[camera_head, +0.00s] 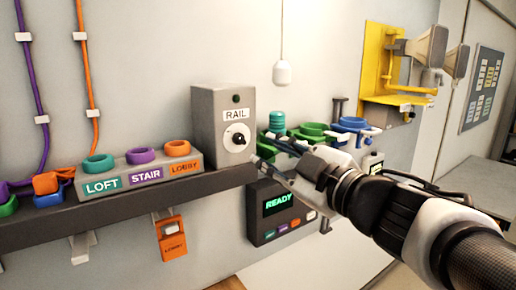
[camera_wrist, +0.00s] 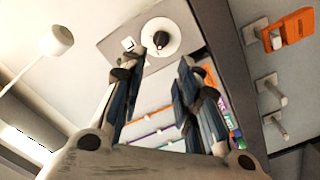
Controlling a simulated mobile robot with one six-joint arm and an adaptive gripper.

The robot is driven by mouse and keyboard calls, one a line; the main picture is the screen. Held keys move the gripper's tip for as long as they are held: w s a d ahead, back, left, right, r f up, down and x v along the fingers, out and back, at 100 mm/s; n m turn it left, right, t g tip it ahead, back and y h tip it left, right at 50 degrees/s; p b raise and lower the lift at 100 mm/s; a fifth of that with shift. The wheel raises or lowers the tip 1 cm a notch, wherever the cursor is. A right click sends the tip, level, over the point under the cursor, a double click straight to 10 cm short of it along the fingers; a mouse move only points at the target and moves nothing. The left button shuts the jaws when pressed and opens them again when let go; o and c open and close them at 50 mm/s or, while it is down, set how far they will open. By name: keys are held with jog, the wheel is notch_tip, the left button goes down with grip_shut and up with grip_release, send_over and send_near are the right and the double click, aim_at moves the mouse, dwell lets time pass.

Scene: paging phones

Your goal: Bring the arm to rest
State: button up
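My arm reaches in from the lower right in the head view, and my gripper (camera_head: 272,155) is in front of the wall just right of the grey RAIL box (camera_head: 208,115). In the wrist view my gripper (camera_wrist: 155,80) has its two fingers apart, with nothing between them. The RAIL box has a black knob on a white dial (camera_head: 237,138). The dial also shows in the wrist view (camera_wrist: 161,38), beyond the fingertips. I cannot tell the exact distance from the fingertips to the box.
A dark shelf (camera_head: 120,205) carries a block labelled LOFT, STAIR and LOBBY (camera_head: 143,175). An orange tag (camera_head: 172,238) hangs below it. A READY display (camera_head: 277,207) is under the gripper. Green and blue parts (camera_head: 312,130) sit behind the arm. A yellow bracket (camera_head: 378,65) with horns is at right.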

jog(key=shift+v, duration=0.85)
jog(key=s+d+f+m+g+h+b, duration=0.1)
jog(key=s+d+f+m+h+b, duration=0.15)
jog(key=d+f+m+h, duration=0.45)
jog(key=s+d+f+m+h+b, duration=0.2)
jog(key=d+f+m+h+b, duration=0.25)
jog(key=d+f, duration=0.35)
jog(key=s+a+f+m+g+b, duration=0.2)
jog(key=s+f+g, duration=0.2)
jog(key=s+f, duration=0.5)
jog(key=s+a+f+m+g+y+b, duration=0.1)
jog(key=s+f+g, duration=0.4)
jog(key=s+f, duration=0.5)
notch_tip(320, 180, down, 4)
jog(key=shift+a+f+m+b, duration=0.1)
jog(key=shift+a+m+b, duration=0.7)
jog(key=shift+a, duration=0.2)
